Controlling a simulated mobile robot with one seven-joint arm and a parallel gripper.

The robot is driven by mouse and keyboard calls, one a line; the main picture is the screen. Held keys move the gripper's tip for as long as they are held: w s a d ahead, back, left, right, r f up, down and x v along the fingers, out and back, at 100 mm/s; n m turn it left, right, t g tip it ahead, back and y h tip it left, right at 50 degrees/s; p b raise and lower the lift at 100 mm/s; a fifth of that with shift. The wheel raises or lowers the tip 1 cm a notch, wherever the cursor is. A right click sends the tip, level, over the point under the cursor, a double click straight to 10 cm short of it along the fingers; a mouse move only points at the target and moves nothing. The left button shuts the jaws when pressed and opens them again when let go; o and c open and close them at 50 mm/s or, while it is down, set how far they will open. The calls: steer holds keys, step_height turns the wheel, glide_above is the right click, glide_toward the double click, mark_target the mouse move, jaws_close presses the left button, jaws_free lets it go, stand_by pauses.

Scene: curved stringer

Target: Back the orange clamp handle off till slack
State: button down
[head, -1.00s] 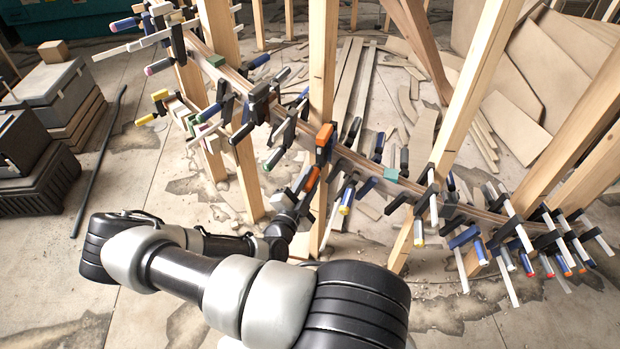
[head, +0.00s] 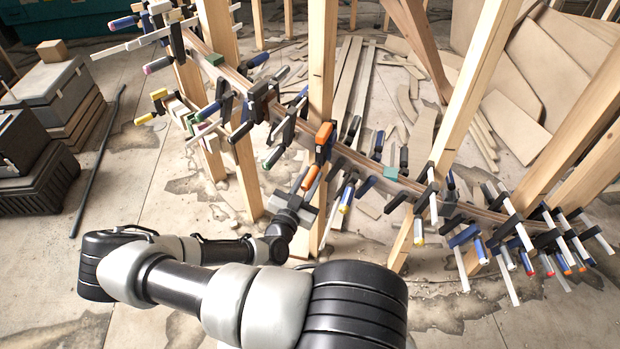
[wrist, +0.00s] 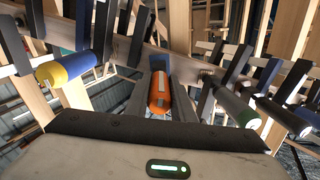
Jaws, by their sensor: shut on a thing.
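The orange clamp handle (head: 311,178) hangs below the curved stringer, in front of a wooden post, in the head view. An orange part (head: 324,133) of the same clamp shows above it at the stringer. My gripper (head: 304,184) reaches up to the handle from below. In the wrist view the orange handle (wrist: 160,93) lies between the two dark fingers of my gripper (wrist: 161,103), pointing toward the camera. The fingers are shut on it, one on each side. The handle's far end and the clamp's jaws are hidden in the wrist view.
Several other clamps line the curved stringer (head: 350,155) on both sides. A blue-and-yellow handle (wrist: 66,68) is left of my gripper and a green one (wrist: 238,108) is right of it. Upright wooden posts (head: 322,70) stand close by. Open floor (head: 150,200) lies at left.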

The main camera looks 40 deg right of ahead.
stand_by(0.4)
steer(key=c, duration=1.5)
jaws_free()
steer(key=v, duration=1.7)
steer(key=shift+s+a, duration=0.15)
